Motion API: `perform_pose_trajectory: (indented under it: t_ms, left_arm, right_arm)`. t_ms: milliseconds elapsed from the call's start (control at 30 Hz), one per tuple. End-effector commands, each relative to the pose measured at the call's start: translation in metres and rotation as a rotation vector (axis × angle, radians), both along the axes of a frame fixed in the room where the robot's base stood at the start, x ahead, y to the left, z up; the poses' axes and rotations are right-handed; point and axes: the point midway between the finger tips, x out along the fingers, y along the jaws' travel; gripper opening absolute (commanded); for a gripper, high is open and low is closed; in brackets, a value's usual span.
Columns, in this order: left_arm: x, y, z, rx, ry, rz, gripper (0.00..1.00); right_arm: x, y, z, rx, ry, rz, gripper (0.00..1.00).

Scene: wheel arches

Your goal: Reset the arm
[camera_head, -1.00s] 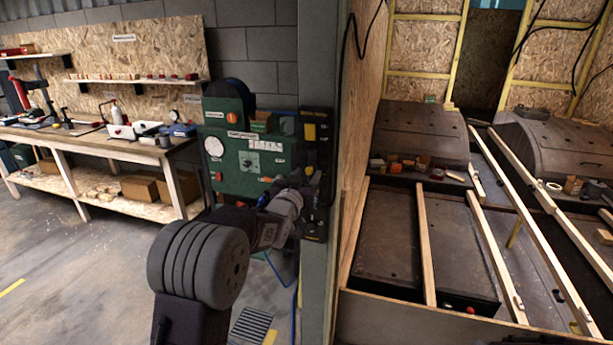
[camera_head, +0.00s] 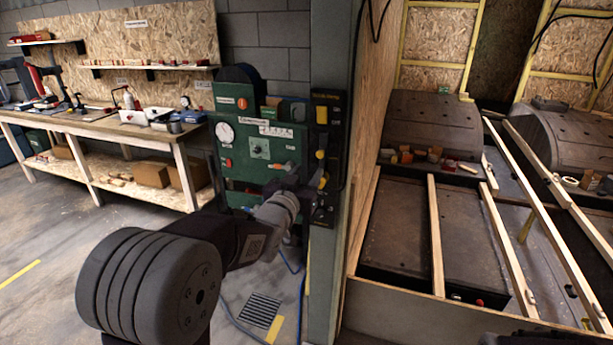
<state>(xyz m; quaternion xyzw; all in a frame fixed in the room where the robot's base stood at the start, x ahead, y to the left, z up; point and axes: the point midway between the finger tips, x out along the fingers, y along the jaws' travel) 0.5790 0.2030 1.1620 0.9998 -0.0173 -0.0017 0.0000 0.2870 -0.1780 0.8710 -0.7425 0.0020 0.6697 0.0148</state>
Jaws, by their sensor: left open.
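My left arm (camera_head: 150,285) comes in from the lower left of the head view and stretches toward the middle. Its dark left gripper (camera_head: 316,184) is at the far end, in front of the right side of a green panel (camera_head: 262,152) with a gauge, switches and an orange handle. The jaws are open. They are small and dark against the black strip beside the panel, so I cannot tell whether they touch anything. A dark shape at the bottom right edge may be part of my right arm. My right gripper is not in view.
A grey pillar (camera_head: 331,120) stands right of the panel. Beyond it is a wooden bay with wheel arches (camera_head: 432,125) and long timber battens (camera_head: 437,235). A workbench (camera_head: 95,128) stands at the left. Open floor (camera_head: 45,235) lies before it, with a grate (camera_head: 260,310).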

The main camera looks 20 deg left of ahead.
Motion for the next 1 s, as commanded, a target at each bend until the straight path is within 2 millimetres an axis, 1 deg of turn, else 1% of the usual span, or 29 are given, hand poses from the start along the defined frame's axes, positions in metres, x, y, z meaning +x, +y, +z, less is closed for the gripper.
perform_pose_trajectory:
  t_ms: [167,200,267,300,367,400,467,500,567,600,633,700,800,900,1000]
  left_arm:
    - [0.000,0.000,0.001,0.000,0.000,-0.001,0.42]
    - [0.000,-0.003,0.007,0.000,-0.001,-0.006,0.42]
    - [-0.003,-0.014,0.028,0.001,-0.006,-0.026,0.42]
    - [-0.013,-0.024,0.025,-0.012,0.056,-0.036,0.42]
    - [-0.033,-0.026,-0.025,-0.020,0.251,-0.019,0.42]
    - [-0.052,-0.026,-0.058,-0.021,0.389,-0.007,0.42]
    - [-0.087,-0.025,-0.106,-0.020,0.596,0.010,0.42]
    - [-0.113,-0.025,-0.134,-0.019,0.729,0.020,0.42]
    - [-0.154,-0.024,-0.169,-0.017,0.912,0.031,0.42]
    - [-0.181,-0.024,-0.187,-0.017,1.021,0.036,0.42]
    - [-0.200,-0.023,-0.200,-0.017,1.097,0.040,0.42]
    - [-0.239,-0.023,-0.219,-0.017,1.246,0.043,0.42]
    - [-0.276,-0.024,-0.231,-0.018,1.392,0.042,0.42]
    - [-0.292,-0.025,-0.233,-0.011,1.461,0.035,0.42]
    - [-0.294,-0.025,-0.233,-0.007,1.470,0.032,0.42]
  right_arm:
    - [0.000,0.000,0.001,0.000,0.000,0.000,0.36]
    - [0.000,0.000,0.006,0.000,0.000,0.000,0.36]
    - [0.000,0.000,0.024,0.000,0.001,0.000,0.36]
    - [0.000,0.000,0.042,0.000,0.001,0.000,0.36]
    - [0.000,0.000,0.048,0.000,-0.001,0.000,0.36]
    - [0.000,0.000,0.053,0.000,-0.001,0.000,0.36]
    - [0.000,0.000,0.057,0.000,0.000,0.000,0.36]
    - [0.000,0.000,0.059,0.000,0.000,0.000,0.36]
    - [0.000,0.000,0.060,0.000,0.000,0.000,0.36]
    - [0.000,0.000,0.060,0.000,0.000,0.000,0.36]
    - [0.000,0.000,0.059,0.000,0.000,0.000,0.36]
    - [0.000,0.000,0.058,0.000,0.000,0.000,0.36]
    - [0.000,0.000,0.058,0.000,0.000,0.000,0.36]
    - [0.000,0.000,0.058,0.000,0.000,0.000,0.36]
    - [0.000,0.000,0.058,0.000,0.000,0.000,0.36]
